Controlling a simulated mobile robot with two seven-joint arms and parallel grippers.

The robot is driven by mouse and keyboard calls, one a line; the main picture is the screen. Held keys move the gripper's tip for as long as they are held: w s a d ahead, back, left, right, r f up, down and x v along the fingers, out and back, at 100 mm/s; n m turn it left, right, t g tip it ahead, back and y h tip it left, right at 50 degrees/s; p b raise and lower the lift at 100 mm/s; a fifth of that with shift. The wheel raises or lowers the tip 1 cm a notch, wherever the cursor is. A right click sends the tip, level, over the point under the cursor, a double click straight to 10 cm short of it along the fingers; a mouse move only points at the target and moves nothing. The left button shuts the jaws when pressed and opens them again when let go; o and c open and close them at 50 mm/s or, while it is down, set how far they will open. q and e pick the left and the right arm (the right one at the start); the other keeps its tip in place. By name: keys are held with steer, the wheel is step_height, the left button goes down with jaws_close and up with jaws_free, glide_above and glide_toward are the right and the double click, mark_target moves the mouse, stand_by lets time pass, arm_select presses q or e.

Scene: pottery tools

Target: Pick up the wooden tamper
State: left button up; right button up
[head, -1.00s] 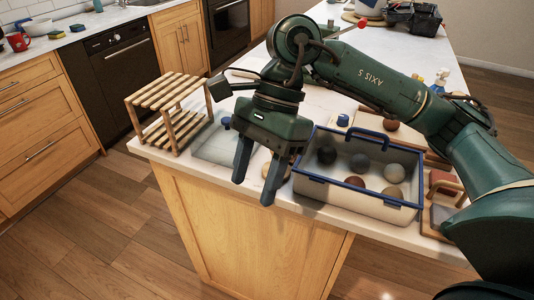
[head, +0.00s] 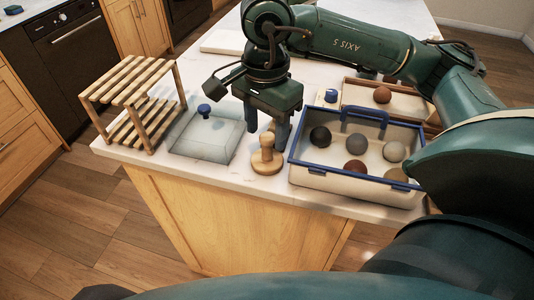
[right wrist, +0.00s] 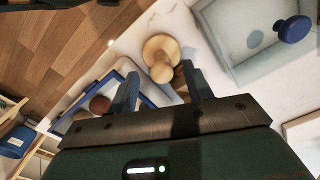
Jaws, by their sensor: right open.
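The wooden tamper (head: 266,161) stands upright on the white counter near its front edge, a pale round base with a knob on top. In the right wrist view the tamper (right wrist: 159,52) shows just beyond the fingertips, roughly between them. My right gripper (head: 267,127) is open and empty, pointing down behind and above the tamper in the head view. Its two fingers also show in the right wrist view (right wrist: 160,86). The gap between fingers and tamper is hard to judge. My left gripper is not in view.
A cream bin with a blue rim (head: 300,172) holds several balls, right of the tamper. A translucent box with a blue-knobbed lid (head: 205,138) is to the left, beside a slatted wooden rack (head: 128,84). A wooden tray (head: 350,97) with a brown ball stands behind the bin.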

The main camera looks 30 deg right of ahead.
mark_target(268, 136)
steer(key=f, duration=0.4)
steer(key=shift+w+d+f+p, duration=0.1)
steer(key=shift+d+f+p, duration=0.2)
steer(key=shift+f, duration=0.1)
steer(key=shift+c, duration=0.5)
jaws_close()
